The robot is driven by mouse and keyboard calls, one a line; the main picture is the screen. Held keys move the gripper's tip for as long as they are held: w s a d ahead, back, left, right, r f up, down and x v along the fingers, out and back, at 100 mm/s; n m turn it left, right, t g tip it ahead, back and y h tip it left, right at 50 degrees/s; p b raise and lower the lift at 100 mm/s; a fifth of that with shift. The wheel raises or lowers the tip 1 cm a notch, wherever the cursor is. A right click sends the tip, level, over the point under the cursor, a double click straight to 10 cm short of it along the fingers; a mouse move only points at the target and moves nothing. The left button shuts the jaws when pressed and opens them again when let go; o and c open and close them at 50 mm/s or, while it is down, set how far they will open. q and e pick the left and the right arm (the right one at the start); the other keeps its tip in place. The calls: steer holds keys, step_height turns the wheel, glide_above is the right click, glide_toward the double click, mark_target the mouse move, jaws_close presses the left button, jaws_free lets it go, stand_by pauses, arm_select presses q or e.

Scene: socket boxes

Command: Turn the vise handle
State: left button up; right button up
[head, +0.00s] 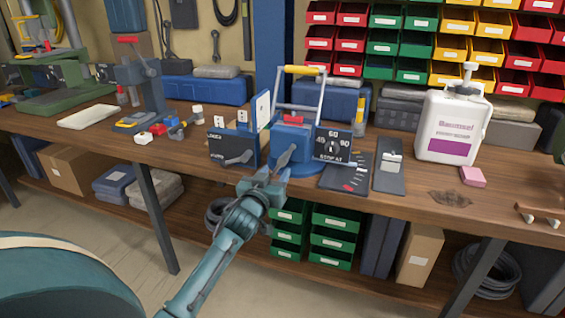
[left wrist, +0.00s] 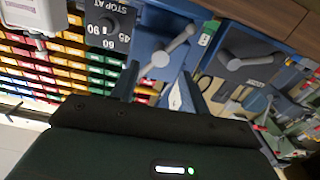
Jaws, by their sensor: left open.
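The blue vise (head: 290,135) stands near the front edge of the workbench. Its grey handle (head: 286,156) slants across its front. My left gripper (head: 267,178) is open just in front of the vise, below the handle in the head view. In the left wrist view the handle (left wrist: 166,50) shows beyond the gap between my two fingers (left wrist: 160,82), and nothing is seen held. I cannot tell whether a finger touches the vise. My right gripper is not in view.
A dark box with a lever (head: 235,152) stands left of the vise, and a dial panel (head: 333,145) stands right of it. A white jug (head: 452,120) and a pink block (head: 473,176) are farther right. Green drawers (head: 330,236) sit below the wooden bench (head: 420,200).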

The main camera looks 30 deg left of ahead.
mark_target(282, 163)
arm_select(q)
steer(key=x, duration=0.7)
steer(key=shift+c, duration=0.4)
steer(key=c, duration=0.9)
